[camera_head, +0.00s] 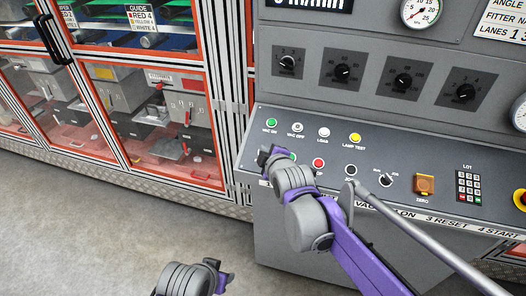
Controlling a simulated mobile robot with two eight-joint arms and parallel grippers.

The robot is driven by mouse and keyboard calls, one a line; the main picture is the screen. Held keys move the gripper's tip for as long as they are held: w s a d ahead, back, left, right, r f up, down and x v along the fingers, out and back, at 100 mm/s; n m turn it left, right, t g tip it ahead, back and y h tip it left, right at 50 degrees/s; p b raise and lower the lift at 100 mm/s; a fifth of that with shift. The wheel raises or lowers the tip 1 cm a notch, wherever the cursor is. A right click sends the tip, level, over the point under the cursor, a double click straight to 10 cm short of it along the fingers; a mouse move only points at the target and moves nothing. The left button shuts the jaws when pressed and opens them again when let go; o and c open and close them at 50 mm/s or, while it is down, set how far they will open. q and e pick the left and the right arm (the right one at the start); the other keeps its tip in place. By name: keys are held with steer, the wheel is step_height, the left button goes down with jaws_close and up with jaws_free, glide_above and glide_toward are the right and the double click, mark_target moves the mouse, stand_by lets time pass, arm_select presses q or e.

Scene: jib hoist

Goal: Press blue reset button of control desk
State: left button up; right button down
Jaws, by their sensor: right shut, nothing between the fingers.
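The grey control desk (300,138) stands at the right with a sloped panel of buttons. I see no blue button on it; my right gripper and arm cover part of the panel's left side. My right gripper (269,154) is shut and empty, over the panel's left end, below the green VAC ON button (271,122). I cannot tell whether it touches the panel. My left gripper (223,276) shows at the bottom edge, low in front of the desk and away from its buttons. Its jaw opening is unclear.
Near my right gripper are a red button (318,162), a black JOG button (351,170) and a yellow LAMP TEST button (355,137). A grey bar (430,242) crosses the desk's front. Glass-fronted cabinets (150,72) stand at left; the floor (95,225) before them is clear.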

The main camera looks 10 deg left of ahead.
steer(key=shift+s+r+p, duration=0.3)
steer(key=shift+r+p, duration=0.4)
steer(key=shift+r, duration=0.05)
steer(key=shift+r, duration=0.15)
steer(key=r+p, duration=0.1)
steer(key=s+r+p, duration=0.1)
steer(key=r, duration=0.1)
steer(key=s+r+p, duration=0.1)
steer(key=shift+r+p, duration=0.2)
steer(key=shift+p, duration=0.2)
stand_by(0.5)
